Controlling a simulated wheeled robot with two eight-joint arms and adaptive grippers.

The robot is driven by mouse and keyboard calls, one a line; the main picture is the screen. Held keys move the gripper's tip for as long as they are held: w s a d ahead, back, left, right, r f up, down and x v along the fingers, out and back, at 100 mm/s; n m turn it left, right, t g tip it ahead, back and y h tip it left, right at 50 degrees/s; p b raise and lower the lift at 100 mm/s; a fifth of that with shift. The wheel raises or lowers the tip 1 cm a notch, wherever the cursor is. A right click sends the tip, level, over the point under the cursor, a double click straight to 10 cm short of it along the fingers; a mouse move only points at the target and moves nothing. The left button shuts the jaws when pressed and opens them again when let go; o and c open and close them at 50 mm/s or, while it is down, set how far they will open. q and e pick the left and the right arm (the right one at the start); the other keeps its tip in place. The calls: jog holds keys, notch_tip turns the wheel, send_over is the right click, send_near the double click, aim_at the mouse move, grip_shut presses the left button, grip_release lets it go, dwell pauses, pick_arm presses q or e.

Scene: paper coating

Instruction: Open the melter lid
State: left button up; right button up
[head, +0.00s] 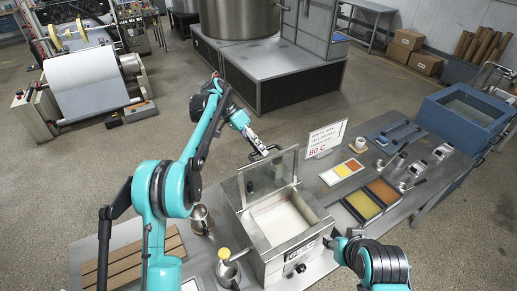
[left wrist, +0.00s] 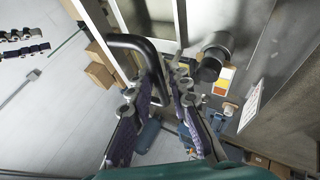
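The melter (head: 285,225) is a metal box on the bench with a pale, filled basin. Its metal lid (head: 268,174) stands raised at the back of the opening, and the basin is uncovered. My left gripper (head: 262,151) is at the lid's upper edge, behind it. In the left wrist view, the black lid handle (left wrist: 133,41) reaches down to between the parted fingers of my left gripper (left wrist: 158,92); they look open, and contact is unclear. My right gripper (head: 336,243) is beside the melter's front right; its fingers are too small to read.
A sign (head: 326,139) stands behind the melter. Color cards (head: 342,172), orange and yellow trays (head: 362,206) and a blue tub (head: 467,112) are to the right. A metal jug (head: 201,219), a pitcher with a yellow top (head: 228,268) and a wooden slatted rack (head: 128,262) are to the left.

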pick_arm(q)
jog(key=shift+o, duration=0.3)
jog(key=shift+w+f, duration=0.1)
jog(key=shift+w, duration=0.1)
jog(key=v, duration=0.7)
jog(key=shift+r, duration=0.25)
